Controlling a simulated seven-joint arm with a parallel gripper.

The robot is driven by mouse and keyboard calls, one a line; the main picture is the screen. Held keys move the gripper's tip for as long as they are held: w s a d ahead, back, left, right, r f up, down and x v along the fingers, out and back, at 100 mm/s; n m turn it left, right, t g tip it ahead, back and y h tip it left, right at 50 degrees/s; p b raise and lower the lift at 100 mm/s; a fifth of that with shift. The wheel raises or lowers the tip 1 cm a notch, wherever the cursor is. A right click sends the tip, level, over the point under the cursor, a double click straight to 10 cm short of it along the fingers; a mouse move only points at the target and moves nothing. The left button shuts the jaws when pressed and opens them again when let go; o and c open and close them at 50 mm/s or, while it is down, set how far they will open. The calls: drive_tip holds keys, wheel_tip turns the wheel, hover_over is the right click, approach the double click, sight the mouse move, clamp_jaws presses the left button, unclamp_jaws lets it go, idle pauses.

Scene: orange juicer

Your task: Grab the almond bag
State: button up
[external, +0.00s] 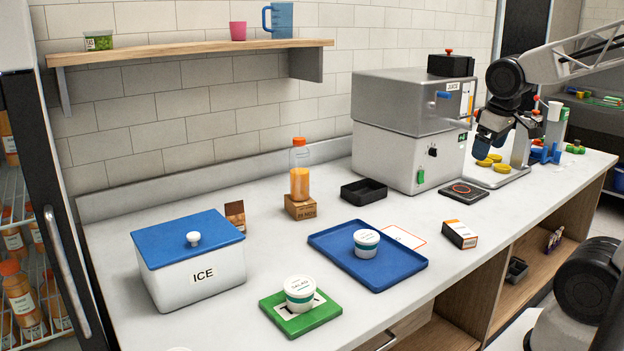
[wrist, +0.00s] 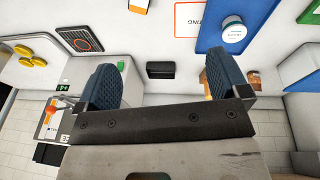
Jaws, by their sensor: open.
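My gripper (external: 487,145) is open and empty, raised in the air beside the juicer's right side in the external view. Its two blue pads (wrist: 163,80) are spread wide in the wrist view with nothing between them. No label naming almonds is readable. A small brown packet (external: 235,217) stands behind the ice box, far to the left of my gripper; it may be the almond bag. A small white, orange and dark carton (external: 460,235) lies on the counter, nearer to my gripper. Its edge shows at the top of the wrist view (wrist: 138,5).
The steel juicer (external: 410,130) stands at the back. A bottle (external: 300,170) stands on a cardboard block (external: 300,207). A blue tray (external: 335,262) with a tub, a green board (external: 325,318) with a tub, a black tray (external: 363,192) and the ice box (external: 185,285) occupy the counter.

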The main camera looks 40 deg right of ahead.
drive_tip(key=w+a+n+t+h, duration=0.15)
drive_tip(key=w+n+h, duration=0.45)
drive_tip(key=w, duration=1.1)
drive_tip(key=n+t+y, duration=0.3)
drive_tip(key=n+t, duration=0.5)
drive_tip(key=n, duration=1.4)
hover_over(236, 211)
drive_tip(key=s+d, duration=0.6)
drive_tip(key=d, duration=0.3)
wheel_tip(236, 211, down, 17)
drive_tip(key=a+f+n, duration=0.1)
drive_tip(key=a+f, duration=0.1)
drive_tip(key=a, duration=0.1)
drive_tip(key=w+a+f+n+t+y, duration=0.1)
drive_tip(key=a+f+n, duration=0.1)
drive_tip(key=a, duration=0.1)
drive_tip(key=a+f+n+y, duration=0.1)
drive_tip(key=a+f+n, duration=0.1)
drive_tip(key=a, duration=0.1)
drive_tip(key=shift+w+a+f+t, duration=0.25)
drive_tip(key=shift+w+a+f, duration=0.05)
drive_tip(key=shift+f, duration=0.1)
drive_tip(key=shift+w, duration=0.1)
drive_tip(key=shift+x, duration=1.25)
